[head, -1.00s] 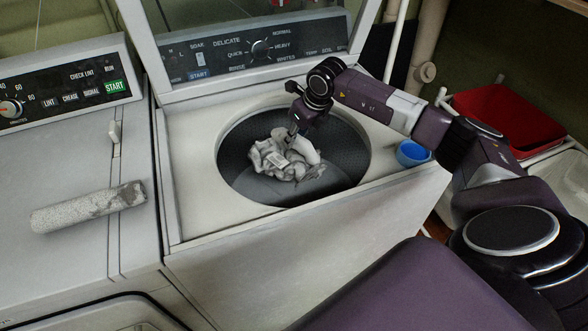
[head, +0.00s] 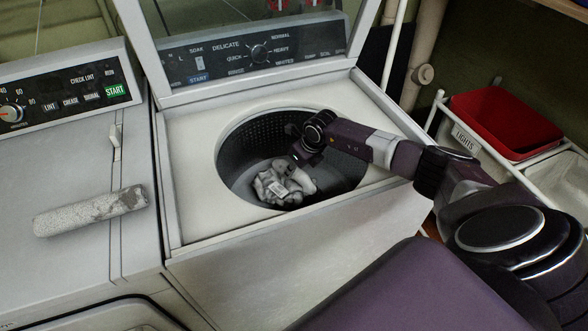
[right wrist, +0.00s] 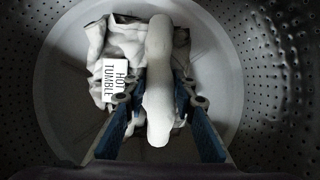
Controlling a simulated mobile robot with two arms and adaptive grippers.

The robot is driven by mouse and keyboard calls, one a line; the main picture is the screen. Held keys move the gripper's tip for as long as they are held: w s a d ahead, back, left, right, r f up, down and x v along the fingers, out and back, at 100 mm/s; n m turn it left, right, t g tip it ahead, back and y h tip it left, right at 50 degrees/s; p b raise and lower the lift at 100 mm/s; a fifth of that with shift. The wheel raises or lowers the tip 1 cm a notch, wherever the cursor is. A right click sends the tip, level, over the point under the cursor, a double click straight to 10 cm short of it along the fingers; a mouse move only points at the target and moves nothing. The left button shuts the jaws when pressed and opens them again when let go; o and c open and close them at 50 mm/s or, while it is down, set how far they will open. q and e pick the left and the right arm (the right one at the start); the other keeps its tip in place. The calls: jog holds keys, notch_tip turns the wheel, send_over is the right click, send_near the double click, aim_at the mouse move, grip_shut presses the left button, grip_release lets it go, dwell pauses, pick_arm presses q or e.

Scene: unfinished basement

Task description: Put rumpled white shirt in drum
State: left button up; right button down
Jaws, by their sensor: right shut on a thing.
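The rumpled white shirt (head: 272,186) is down inside the dark perforated washer drum (head: 262,140). My right gripper (head: 299,160) reaches into the drum and is shut on the shirt. In the right wrist view, the shirt (right wrist: 120,42) is bunched beyond the blue fingers, with a smooth pale fold between them and a label reading "HOT TUMBLE". The drum's perforated wall (right wrist: 265,75) surrounds it, with its pale floor behind. Whether the shirt touches the floor is hard to tell. My left gripper is not in view.
The washer's lid (head: 235,45) stands open at the back. A grey-white speckled cylinder (head: 90,212) lies on the machine to the left. A red bin (head: 505,118) sits on a white rack at the right. The washer top around the opening is clear.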

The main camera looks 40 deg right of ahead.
jog(key=shift+f+b, duration=0.6)
jog(key=c, duration=1.6)
grip_release()
jog(key=shift+r+p, duration=0.6)
jog(key=shift+r, duration=0.35)
jog(key=b+v, duration=0.1)
jog(key=v, duration=1)
jog(key=shift+s+r, duration=0.15)
jog(key=shift+s, duration=0.05)
